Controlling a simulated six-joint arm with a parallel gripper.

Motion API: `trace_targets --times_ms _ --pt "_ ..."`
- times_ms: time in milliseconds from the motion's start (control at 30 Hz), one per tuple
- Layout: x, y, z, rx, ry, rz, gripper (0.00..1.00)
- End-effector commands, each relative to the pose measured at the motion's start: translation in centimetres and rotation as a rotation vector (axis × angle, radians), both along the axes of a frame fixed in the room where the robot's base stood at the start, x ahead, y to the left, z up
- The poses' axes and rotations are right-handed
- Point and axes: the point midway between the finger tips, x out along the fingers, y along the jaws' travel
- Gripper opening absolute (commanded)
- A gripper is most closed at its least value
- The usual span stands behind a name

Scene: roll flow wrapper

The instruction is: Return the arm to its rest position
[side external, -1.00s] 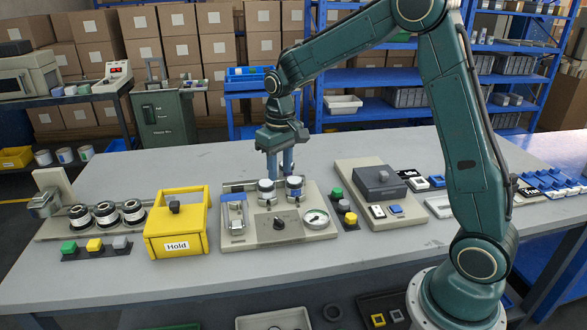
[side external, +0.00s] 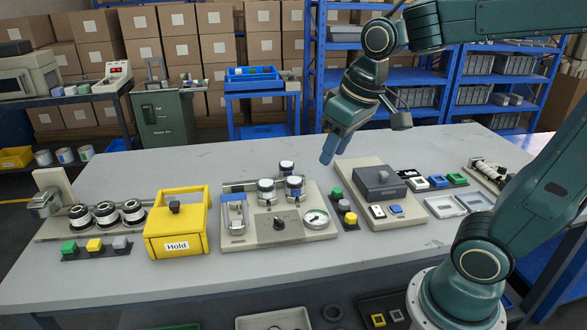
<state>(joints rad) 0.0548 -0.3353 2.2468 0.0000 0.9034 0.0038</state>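My gripper (side external: 334,144) hangs tilted in the air above the back of the table, behind and left of the grey-lidded box. Its blue fingers point down and to the left, with nothing visible between them. The fingers overlap in this view, so the gap between them cannot be made out. My arm reaches over from the base at the lower right.
The grey table (side external: 300,150) holds a beige panel (side external: 250,242) with several white-and-dark rolls, a yellow "Hold" box (side external: 170,245), and a grey-lidded box (side external: 378,182). Coloured buttons (side external: 93,245) and small trays (side external: 445,206) stand around. The table's back strip is clear.

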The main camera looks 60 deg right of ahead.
Motion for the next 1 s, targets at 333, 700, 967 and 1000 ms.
trace_targets --times_ms 333,700,967,1000 --pt "-6.3 1.1 0.3 -0.005 -0.107 0.038 0.34" --pt "-9.6 1.5 -0.4 -0.006 -0.164 0.058 0.34" --pt "-9.7 1.5 -0.5 -0.006 -0.165 0.059 0.34" --pt "-9.7 1.5 -0.5 -0.006 -0.165 0.058 0.34"
